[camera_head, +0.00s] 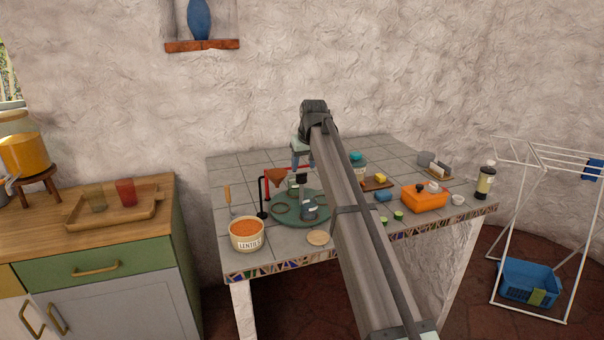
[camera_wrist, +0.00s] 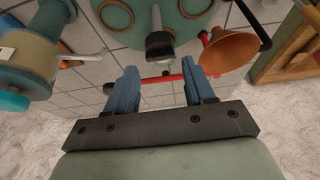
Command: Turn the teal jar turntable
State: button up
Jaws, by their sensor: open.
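My gripper (camera_head: 303,165) is at the far side of the turntable, partly hidden by my wrist. In the wrist view my gripper (camera_wrist: 161,83) is open, its blue fingers apart and pointing toward the turntable's edge. No contact with the turntable shows.
An orange-brown funnel (camera_wrist: 230,48) and a red bar (camera_wrist: 165,78) are close to the fingers. A lentils jar (camera_head: 246,237) stands front left. A teal-lidded jar (camera_wrist: 40,50) is left in the wrist view. An orange container (camera_head: 424,199) sits at the counter's right.

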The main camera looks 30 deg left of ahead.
aim_at(302, 177)
jog(key=shift+x, duration=2.55)
jog(key=shift+c, duration=0.5)
grip_shut()
